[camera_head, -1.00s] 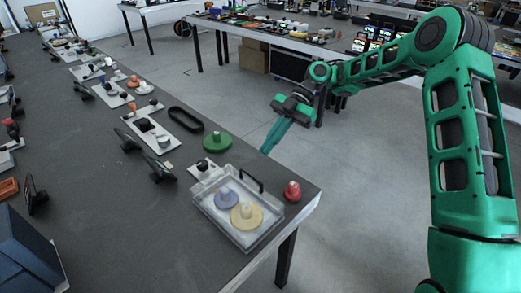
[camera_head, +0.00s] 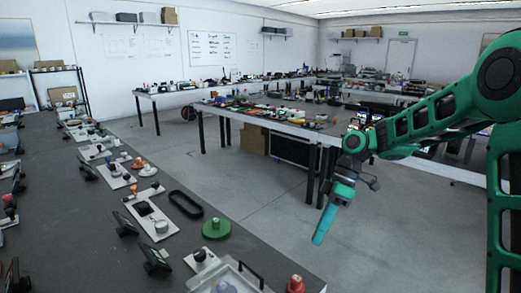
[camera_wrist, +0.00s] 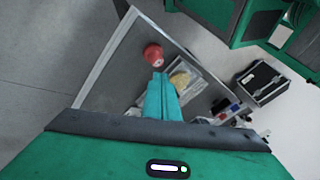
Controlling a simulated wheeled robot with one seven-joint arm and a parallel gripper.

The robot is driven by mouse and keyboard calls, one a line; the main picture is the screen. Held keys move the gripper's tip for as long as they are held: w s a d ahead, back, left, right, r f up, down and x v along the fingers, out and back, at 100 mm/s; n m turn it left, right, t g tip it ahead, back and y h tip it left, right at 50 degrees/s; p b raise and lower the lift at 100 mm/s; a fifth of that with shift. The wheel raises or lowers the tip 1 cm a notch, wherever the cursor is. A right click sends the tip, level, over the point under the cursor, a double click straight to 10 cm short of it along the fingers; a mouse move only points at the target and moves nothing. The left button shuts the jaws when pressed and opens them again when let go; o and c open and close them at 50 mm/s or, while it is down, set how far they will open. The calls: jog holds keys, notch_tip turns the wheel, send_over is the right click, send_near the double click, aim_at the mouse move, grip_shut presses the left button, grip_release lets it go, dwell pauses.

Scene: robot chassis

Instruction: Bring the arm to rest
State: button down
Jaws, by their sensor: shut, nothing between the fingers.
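My green arm reaches in from the right in the head view. My gripper (camera_head: 320,238) hangs at its end with teal fingers pointing down and slightly left. It is beyond the right edge of the near dark table (camera_head: 237,236), over the open floor, and holds nothing. In the wrist view the fingers (camera_wrist: 158,78) lie together, shut. A red knob-like piece (camera_wrist: 153,54) shows just past the fingertips, at the table corner, and appears apart from them.
A clear box (camera_head: 228,280) with a black handle stands near the table's end, beside the red piece (camera_head: 296,284). A green disc (camera_head: 216,229) and a black oval ring (camera_head: 186,204) lie farther back. Grey floor (camera_head: 245,180) is free between this table and the far workbench (camera_head: 290,127).

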jog(key=s+d+r+m+t+h, duration=0.3)
jog(key=s+d+m, duration=0.85)
jog(key=d, duration=0.35)
jog(key=s+d+m, duration=0.5)
jog(key=s, duration=0.3)
jog(key=s+d+f+m+h, duration=0.1)
jog(key=s+d+m, duration=0.4)
jog(key=s, duration=0.3)
jog(key=shift+s+t+h, duration=0.3)
jog(key=shift+s, duration=0.1)
jog(key=shift+w+f, duration=0.25)
jog(key=shift+w, duration=0.4)
